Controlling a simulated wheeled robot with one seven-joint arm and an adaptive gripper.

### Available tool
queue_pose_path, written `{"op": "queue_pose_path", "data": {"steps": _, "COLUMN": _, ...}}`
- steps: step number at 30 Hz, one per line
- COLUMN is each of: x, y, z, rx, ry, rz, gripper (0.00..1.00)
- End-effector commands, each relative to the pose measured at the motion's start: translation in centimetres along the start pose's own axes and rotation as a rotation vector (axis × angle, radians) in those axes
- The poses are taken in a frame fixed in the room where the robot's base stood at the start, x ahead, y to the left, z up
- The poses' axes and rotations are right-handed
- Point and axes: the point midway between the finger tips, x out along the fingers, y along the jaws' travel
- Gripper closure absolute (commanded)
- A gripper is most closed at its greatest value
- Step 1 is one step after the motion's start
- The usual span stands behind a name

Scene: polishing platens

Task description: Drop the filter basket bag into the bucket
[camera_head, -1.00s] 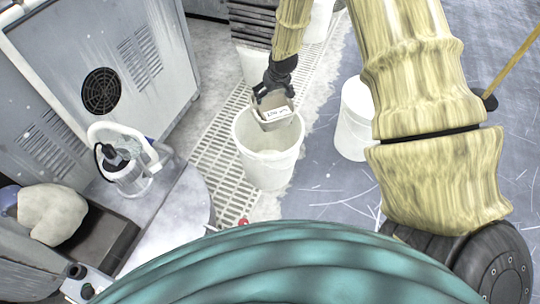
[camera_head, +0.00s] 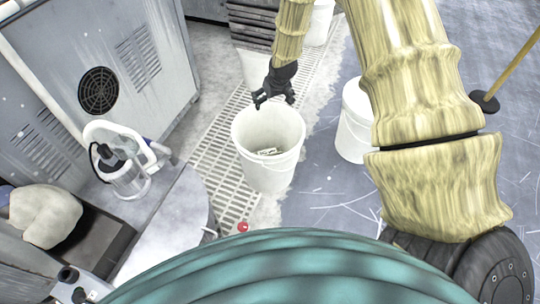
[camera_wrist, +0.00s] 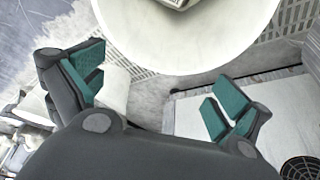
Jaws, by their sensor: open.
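The white bucket (camera_head: 268,170) stands upright on the floor by the slatted grating in the head view. The filter basket bag (camera_head: 268,151), pale with a label, lies inside it, partly hidden by the wall. My gripper (camera_head: 274,101) is open and empty just above the bucket's far rim. In the wrist view my gripper (camera_wrist: 155,95) has its teal-padded fingers spread wide with nothing between them. The bucket (camera_wrist: 180,45) fills the top of that view, and part of the bag (camera_wrist: 172,3) shows inside it at the top edge.
Another white bucket (camera_head: 355,120) stands to the right. A grey machine cabinet (camera_head: 125,60) is at the left, with a clear container (camera_head: 128,178) below it. A stack of dark slabs (camera_head: 252,22) lies behind.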

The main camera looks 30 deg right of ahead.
Motion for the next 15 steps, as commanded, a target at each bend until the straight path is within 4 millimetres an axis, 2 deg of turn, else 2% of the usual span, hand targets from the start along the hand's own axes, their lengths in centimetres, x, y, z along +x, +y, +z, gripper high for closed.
{"op": "queue_pose_path", "data": {"steps": 8, "x": -1.0, "y": 0.0, "z": 0.0, "rx": 0.0, "ry": -0.001, "rz": 0.0, "gripper": 0.0}}
{"op": "queue_pose_path", "data": {"steps": 15, "x": -4.2, "y": 0.0, "z": -0.1, "rx": 0.001, "ry": 0.001, "rz": 0.0, "gripper": 0.0}}
